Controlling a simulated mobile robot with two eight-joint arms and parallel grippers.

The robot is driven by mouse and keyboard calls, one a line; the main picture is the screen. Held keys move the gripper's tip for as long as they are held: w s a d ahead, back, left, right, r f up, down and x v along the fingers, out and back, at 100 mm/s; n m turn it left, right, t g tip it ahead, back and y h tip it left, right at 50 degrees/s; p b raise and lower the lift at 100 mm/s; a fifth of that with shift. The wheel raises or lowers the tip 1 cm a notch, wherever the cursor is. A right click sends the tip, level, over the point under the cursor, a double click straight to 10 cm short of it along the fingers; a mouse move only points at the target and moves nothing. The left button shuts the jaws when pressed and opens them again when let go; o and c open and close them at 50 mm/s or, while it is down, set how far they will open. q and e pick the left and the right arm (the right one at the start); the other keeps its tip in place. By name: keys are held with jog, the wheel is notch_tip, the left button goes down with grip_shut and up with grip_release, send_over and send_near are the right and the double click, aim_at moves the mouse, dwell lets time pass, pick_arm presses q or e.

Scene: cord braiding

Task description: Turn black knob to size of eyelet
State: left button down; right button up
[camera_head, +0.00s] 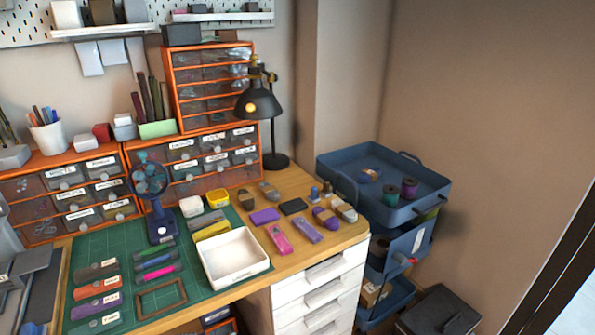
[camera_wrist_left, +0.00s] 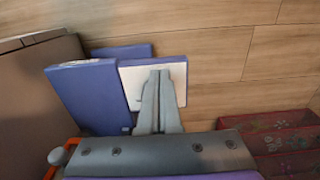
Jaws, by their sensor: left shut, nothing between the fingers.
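I cannot make out a black knob or an eyelet in either view. My left gripper (camera_wrist_left: 160,76) shows only in the left wrist view, its two grey fingers together and empty. It points over wooden planks, in front of a white panel (camera_wrist_left: 176,84) with a blue edge. I cannot tell whether it touches the panel. No gripper shows in the head view, and my right gripper is not in view. A grey device (camera_head: 24,275) is cut off at the head view's left edge; I cannot tell what it is.
A green cutting mat (camera_head: 104,248) on the desk bears a white tray (camera_head: 230,281), a small blue fan (camera_head: 157,222) and several cord bundles. Orange drawer cabinets (camera_head: 170,141) and a black lamp (camera_head: 258,104) stand behind. A blue cart (camera_head: 345,170) is at the right.

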pick_arm(q)
notch_tip(320, 180, up, 6)
jog(key=p, duration=0.2)
jog(key=shift+p, duration=0.35)
